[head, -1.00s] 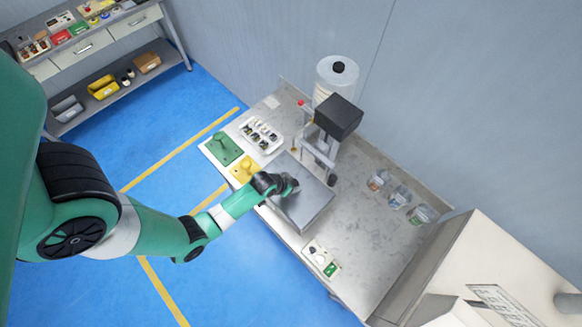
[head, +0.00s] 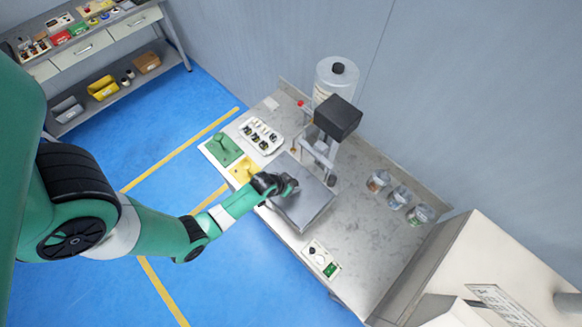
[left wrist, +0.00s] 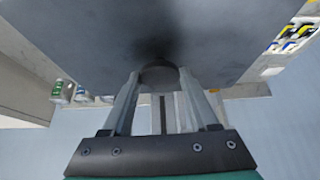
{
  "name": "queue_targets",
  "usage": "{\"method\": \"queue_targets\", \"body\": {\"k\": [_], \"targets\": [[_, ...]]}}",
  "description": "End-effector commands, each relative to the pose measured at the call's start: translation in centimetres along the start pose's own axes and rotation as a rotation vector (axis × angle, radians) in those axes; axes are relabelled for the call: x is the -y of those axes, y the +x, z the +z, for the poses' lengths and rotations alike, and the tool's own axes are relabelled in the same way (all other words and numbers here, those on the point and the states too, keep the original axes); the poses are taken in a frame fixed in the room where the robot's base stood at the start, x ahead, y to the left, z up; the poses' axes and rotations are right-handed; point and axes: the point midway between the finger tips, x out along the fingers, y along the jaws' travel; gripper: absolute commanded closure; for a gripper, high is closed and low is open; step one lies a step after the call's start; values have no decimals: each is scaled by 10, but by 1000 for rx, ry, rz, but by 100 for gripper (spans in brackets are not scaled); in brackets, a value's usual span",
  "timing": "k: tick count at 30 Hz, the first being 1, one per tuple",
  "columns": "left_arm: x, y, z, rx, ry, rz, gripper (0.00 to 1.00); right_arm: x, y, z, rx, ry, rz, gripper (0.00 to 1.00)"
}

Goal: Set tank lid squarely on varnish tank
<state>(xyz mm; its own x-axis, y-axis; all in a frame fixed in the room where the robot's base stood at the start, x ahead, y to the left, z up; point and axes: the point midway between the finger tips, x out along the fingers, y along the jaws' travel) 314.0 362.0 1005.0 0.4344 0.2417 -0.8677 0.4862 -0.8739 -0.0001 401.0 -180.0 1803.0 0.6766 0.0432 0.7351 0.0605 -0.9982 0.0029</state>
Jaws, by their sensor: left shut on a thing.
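The tank lid (head: 311,207) is a flat grey square plate over the bench, in front of the coil winder. In the left wrist view the dark underlit plate (left wrist: 90,40) fills the top, and its round knob (left wrist: 158,76) sits between my fingers. My left gripper (head: 290,186) is shut on this knob; it also shows in the left wrist view (left wrist: 160,92). The varnish tank cannot be made out apart from the lid; the lid seems to cover it. I cannot tell whether the lid touches the tank or sits square. My right gripper is not in view.
The coil winder (head: 337,118) stands close behind the lid. Several jars (head: 399,197) stand right. A control box (head: 321,258) is near the front edge.

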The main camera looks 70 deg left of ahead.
Motion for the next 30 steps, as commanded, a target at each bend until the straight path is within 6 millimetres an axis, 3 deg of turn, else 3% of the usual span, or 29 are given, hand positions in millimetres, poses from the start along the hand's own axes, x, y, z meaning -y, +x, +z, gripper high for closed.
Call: {"method": "queue_targets", "body": {"k": [30], "targets": [[0,14,7,-3,0,0,100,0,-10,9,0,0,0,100]]}}
